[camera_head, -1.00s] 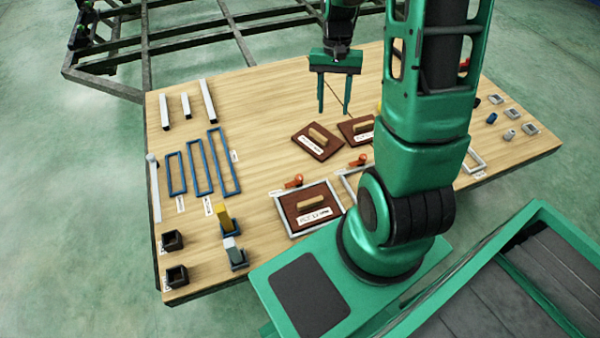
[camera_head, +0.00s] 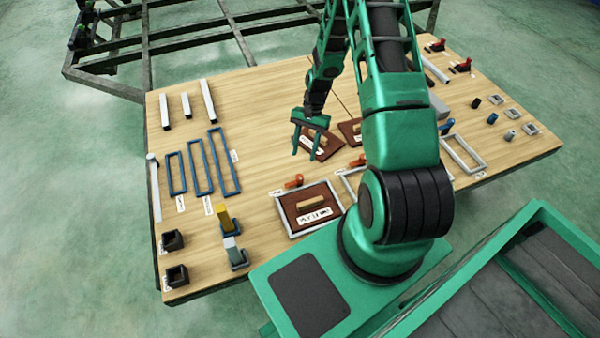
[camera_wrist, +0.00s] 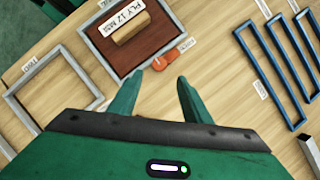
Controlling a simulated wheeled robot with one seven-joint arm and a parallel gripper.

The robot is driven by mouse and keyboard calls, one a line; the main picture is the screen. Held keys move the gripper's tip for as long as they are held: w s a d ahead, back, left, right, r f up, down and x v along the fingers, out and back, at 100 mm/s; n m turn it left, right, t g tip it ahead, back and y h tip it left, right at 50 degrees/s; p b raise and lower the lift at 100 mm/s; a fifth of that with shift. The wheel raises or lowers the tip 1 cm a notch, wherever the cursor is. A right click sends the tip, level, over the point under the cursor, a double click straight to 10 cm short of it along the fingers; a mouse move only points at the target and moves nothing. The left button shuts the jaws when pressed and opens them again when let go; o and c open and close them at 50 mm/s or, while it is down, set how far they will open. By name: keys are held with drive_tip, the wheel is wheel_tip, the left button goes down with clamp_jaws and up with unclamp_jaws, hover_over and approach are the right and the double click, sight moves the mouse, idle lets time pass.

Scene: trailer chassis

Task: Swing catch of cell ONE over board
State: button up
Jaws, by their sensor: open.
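Cell ONE is a pale frame (camera_head: 337,192) holding a brown board (camera_head: 290,207) with a wooden grip and a label. The board also shows in the wrist view (camera_wrist: 160,37), its label reading PLY 12. The orange catch (camera_head: 293,181) lies just outside the frame's far edge, not over the board. In the wrist view the catch (camera_wrist: 168,63) is beside the frame's corner, just beyond my fingertips. My gripper (camera_head: 306,154) is open and empty, its fingers pointing down. The wrist view shows it too (camera_wrist: 157,80). The gap to the catch cannot be judged exactly.
Two loose brown boards (camera_head: 328,149) lie behind the cells. An empty frame (camera_wrist: 57,95), labelled TWO, stands beside the first. Its catch (camera_head: 357,160) shows beside my arm. Blue frames (camera_head: 199,167) lie to the left; bare wood lies between.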

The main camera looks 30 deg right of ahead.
sight(299, 176)
drive_tip(key=x, duration=0.9)
drive_tip(key=shift+a+f, duration=0.15)
drive_tip(key=shift+f, duration=0.2)
